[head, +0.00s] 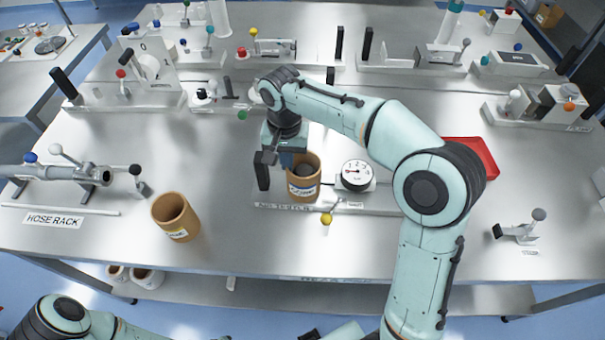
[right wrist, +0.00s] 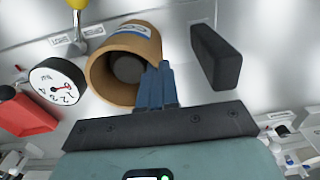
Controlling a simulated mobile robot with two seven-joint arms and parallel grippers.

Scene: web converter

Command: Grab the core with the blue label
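The tan core with the blue label (head: 303,185) stands upright on a fixture at the front of the bench. It also shows in the right wrist view (right wrist: 103,82), with its label on the outer wall and a dark round part inside. My right gripper (head: 290,158) is at the core's left rim. In the wrist view its blue fingers (right wrist: 157,85) are close together at the rim and look shut on the wall; the contact is partly hidden. My left gripper is not in view.
A dial gauge (head: 356,174) is right beside the core, and a black block (head: 263,171) stands close on its left. A yellow-knobbed lever (head: 327,218) is in front. A red tray (head: 471,158) lies farther right.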

